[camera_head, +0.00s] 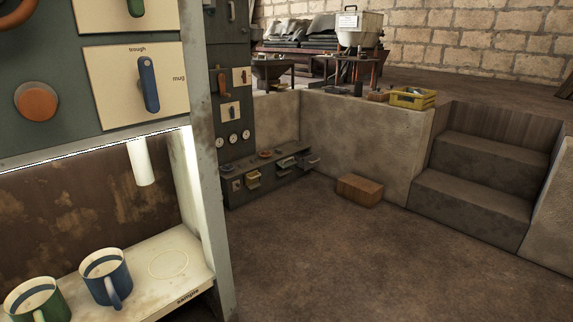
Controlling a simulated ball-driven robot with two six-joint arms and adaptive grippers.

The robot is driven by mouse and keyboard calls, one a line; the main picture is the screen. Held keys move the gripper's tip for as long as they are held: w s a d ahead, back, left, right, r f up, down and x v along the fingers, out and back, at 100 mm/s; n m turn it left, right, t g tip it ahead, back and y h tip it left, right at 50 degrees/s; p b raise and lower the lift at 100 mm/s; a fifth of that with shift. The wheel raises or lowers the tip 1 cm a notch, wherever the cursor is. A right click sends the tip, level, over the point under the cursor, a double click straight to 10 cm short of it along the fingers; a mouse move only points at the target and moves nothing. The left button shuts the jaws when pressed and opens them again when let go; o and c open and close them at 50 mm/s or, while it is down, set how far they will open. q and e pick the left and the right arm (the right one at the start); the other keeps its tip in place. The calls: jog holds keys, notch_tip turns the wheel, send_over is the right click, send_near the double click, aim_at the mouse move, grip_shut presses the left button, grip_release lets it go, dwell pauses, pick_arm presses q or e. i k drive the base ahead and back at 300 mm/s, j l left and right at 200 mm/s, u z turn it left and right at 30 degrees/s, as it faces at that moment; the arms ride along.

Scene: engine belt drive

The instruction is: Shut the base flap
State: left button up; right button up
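One with a yellowish face (253,179) is at the left, and another dark one (311,165) stands out at the right end. I cannot tell which of these is the base flap; they are small and far off. Neither of my grippers is in view.
A near panel with a blue lever (149,84) fills the left. Below it, a blue mug (106,279) and a green mug (36,301) stand on a shelf (190,254). A wooden block (359,189) lies by the low wall. Steps (475,180) rise at right. The brown floor (330,260) is clear.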

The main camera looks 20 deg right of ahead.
aim_at(288, 162)
jog(key=i+l+z, duration=0.3)
jog(key=z, duration=0.15)
jog(key=i+l+z, duration=0.65)
jog(key=i+z, duration=0.15)
jog(key=i+l+z, duration=0.1)
jog(key=i+z, duration=0.3)
jog(key=i+u, duration=0.4)
jog(key=i, duration=0.15)
jog(key=i+l+u, duration=0.15)
jog(key=i+u, duration=0.2)
jog(key=i, duration=0.25)
jog(key=i+j+u, duration=0.1)
jog(key=i+u, duration=0.25)
jog(key=i, duration=0.35)
jog(key=i+u, duration=0.35)
jog(key=i, duration=0.3)
jog(key=i+j+z, duration=0.1)
jog(key=i+z, duration=0.2)
jog(key=i, duration=0.3)
jog(key=i+j+z, duration=0.2)
jog(key=i+z, duration=0.15)
jog(key=i, duration=0.2)
